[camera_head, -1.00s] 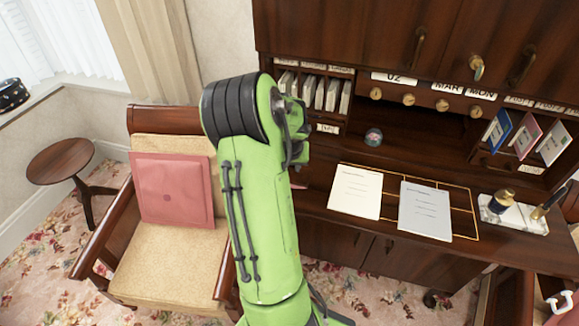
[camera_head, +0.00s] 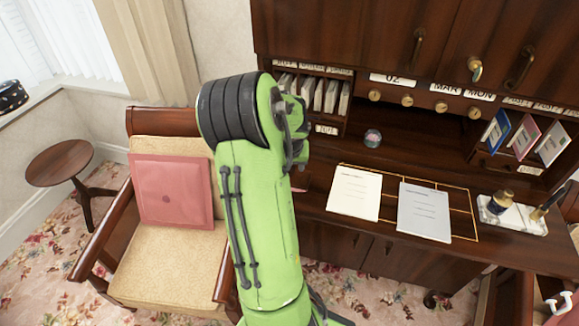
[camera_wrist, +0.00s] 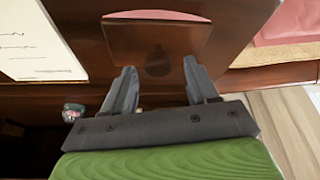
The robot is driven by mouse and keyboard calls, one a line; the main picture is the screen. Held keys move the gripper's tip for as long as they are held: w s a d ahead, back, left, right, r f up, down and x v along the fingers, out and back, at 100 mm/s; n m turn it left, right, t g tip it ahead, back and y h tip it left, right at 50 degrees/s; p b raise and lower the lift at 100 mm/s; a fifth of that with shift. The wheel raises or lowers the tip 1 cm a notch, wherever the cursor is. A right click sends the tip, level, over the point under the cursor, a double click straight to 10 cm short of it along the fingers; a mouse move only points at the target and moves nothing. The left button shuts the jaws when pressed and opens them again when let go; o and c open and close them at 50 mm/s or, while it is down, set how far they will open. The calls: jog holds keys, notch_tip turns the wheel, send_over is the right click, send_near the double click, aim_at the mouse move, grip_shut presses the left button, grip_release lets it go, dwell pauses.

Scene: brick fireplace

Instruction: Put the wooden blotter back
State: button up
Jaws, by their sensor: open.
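The wooden blotter (camera_wrist: 157,48) shows in the wrist view as a brown block with a round dark knob and a pale pinkish curved edge. It rests on the dark desk top. My gripper (camera_wrist: 163,80) is open and empty, its two fingers pointing at the blotter and the knob lying between and just beyond the fingertips. I cannot tell the height gap. In the head view my green arm hides the gripper and most of the blotter's spot at the desk's left end.
Two paper stacks (camera_head: 355,193) (camera_head: 424,211) lie on the desk inside gold lines. A glass ball (camera_head: 372,138) stands behind them. A pen stand (camera_head: 512,214) is at the right. An armchair with a pink cushion (camera_head: 172,190) stands left of the desk. Shelves and cabinets rise behind.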

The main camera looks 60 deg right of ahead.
jog(key=v, duration=1)
jog(key=w+a+r+n+t+y, duration=0.1)
jog(key=w+a+r+n+t, duration=0.2)
jog(key=a, duration=0.8)
jog(key=w+a+r+n+y, duration=0.2)
jog(key=w+a+r+n, duration=0.15)
jog(key=a, duration=0.75)
jog(key=s+a+n, duration=0.3)
jog(key=a, duration=0.4)
jog(key=s+a+f+n+y, duration=0.1)
jog(key=s+a+n, duration=0.2)
jog(key=a, duration=0.5)
jog(key=shift+s+n+t+b, duration=0.35)
jog(key=shift+s+t+b, duration=0.1)
jog(key=shift+s, duration=0.4)
jog(key=shift+a+f, duration=0.1)
jog(key=shift+f, duration=0.05)
